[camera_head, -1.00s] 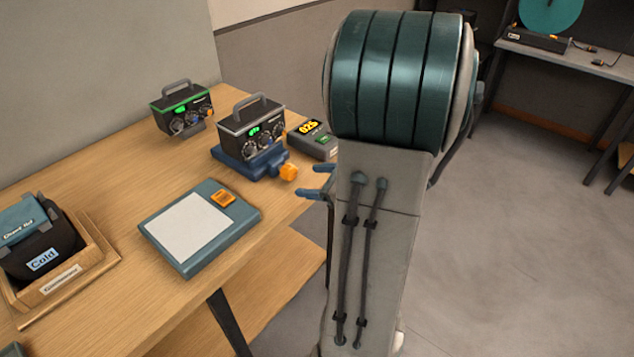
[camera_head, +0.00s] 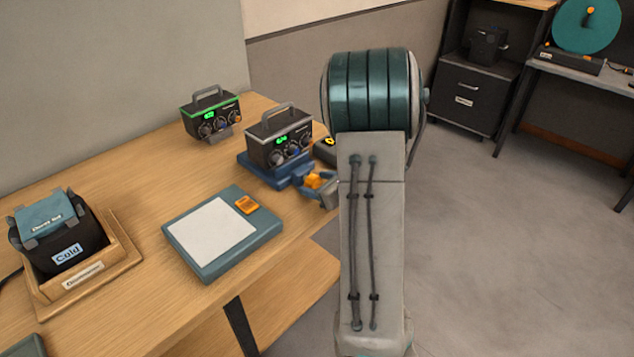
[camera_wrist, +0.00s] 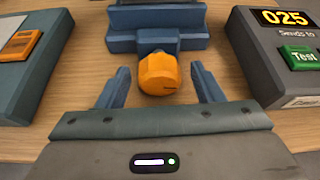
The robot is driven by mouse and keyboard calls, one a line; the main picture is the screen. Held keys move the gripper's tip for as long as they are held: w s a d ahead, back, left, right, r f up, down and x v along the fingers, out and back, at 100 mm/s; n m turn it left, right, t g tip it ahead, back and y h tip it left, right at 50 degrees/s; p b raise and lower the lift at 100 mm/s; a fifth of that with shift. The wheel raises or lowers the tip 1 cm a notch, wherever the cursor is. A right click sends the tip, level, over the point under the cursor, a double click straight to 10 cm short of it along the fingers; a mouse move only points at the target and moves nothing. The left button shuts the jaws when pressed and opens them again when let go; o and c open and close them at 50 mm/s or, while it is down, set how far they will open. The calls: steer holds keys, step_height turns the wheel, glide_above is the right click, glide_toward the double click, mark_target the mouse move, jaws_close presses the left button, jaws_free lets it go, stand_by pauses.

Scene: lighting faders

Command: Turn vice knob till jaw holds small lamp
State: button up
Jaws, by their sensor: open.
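The blue vice (camera_head: 275,178) stands near the table's right edge with its orange knob (camera_head: 314,181) facing my gripper. A dark box-shaped unit with a grey handle, dials and a green display (camera_head: 279,146) sits on the vice; I see no other lamp-like thing there. Whether the jaw touches it is hidden. In the wrist view, the vice (camera_wrist: 157,18) is at the top and the knob (camera_wrist: 158,72) is in the middle. My gripper (camera_wrist: 161,88) is open, its blue fingers on either side of the knob with gaps showing. It also shows in the head view (camera_head: 324,192).
A similar green-trimmed unit (camera_head: 211,118) stands behind. A box with an "025" display and green button (camera_wrist: 285,50) is right of the vice. A flat pad with an orange button (camera_head: 180,238) lies left of it, and a wooden holder (camera_head: 125,262) with a black container (camera_head: 62,240) is farther left.

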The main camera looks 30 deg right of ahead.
steer(key=shift+w+a+f, duration=0.15)
steer(key=shift+w, duration=0.1)
steer(key=c, duration=1)
steer(key=shift+o, duration=0.2)
steer(key=shift+m+g+y+p, duration=0.3)
steer(key=shift+m+y+p, duration=0.2)
steer(key=shift+m+y, duration=0.45)
steer(key=o, duration=1)
steer(key=shift+c, duration=0.2)
steer(key=v, duration=1.4)
steer(key=shift+a+h+b, duration=0.1)
steer(key=shift+h+b, duration=0.15)
steer(key=shift+b, duration=0.05)
